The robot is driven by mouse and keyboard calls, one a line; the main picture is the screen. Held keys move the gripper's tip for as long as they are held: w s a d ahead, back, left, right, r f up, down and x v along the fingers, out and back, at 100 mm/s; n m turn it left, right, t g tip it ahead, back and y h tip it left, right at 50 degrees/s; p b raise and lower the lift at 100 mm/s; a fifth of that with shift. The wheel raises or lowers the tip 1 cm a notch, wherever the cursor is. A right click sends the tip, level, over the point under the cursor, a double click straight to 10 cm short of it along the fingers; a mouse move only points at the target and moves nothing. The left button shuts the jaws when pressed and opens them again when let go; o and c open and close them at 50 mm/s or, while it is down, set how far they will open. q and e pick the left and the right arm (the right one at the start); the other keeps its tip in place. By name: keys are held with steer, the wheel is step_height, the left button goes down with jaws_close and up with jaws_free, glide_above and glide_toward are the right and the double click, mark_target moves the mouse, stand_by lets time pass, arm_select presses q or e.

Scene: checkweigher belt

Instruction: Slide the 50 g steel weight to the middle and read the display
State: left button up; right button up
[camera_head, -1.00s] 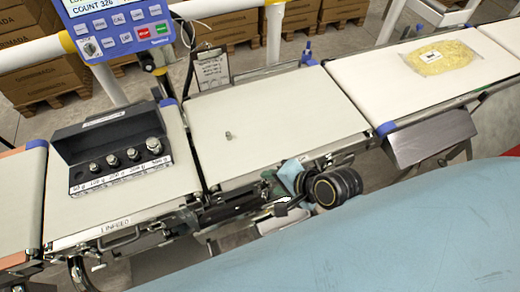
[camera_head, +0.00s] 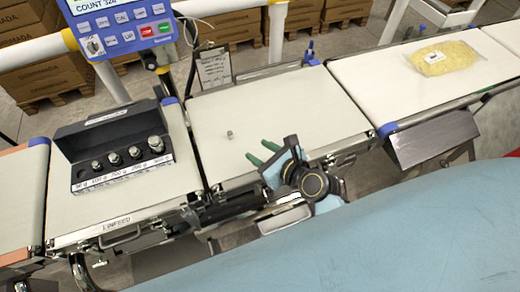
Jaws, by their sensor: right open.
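A small steel weight (camera_head: 230,134) stands on the middle belt (camera_head: 290,95), left of the belt's centre. No marking can be read on it. My right gripper (camera_head: 258,154) has green fingertips and is open and empty. It is over the front part of the middle belt, to the right and front of the small weight and apart from it. The display unit (camera_head: 118,28) is at the top left; its screen is cut off by the picture's edge, with only a "COUNT" line partly showing. My left gripper is not in view.
A dark weight box (camera_head: 88,130) with several steel weights stands on the infeed belt (camera_head: 120,212) at the left. A bag of yellow product (camera_head: 440,60) lies on the right belt (camera_head: 375,82). A clipboard (camera_head: 213,69) hangs behind the middle belt.

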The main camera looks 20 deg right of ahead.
mark_target(232, 135)
steer(key=b+x, duration=0.2)
steer(key=x, duration=1.1)
steer(key=shift+w+f, duration=0.1)
steer(key=shift+w, duration=0.05)
steer(key=shift+c, duration=0.4)
jaws_close()
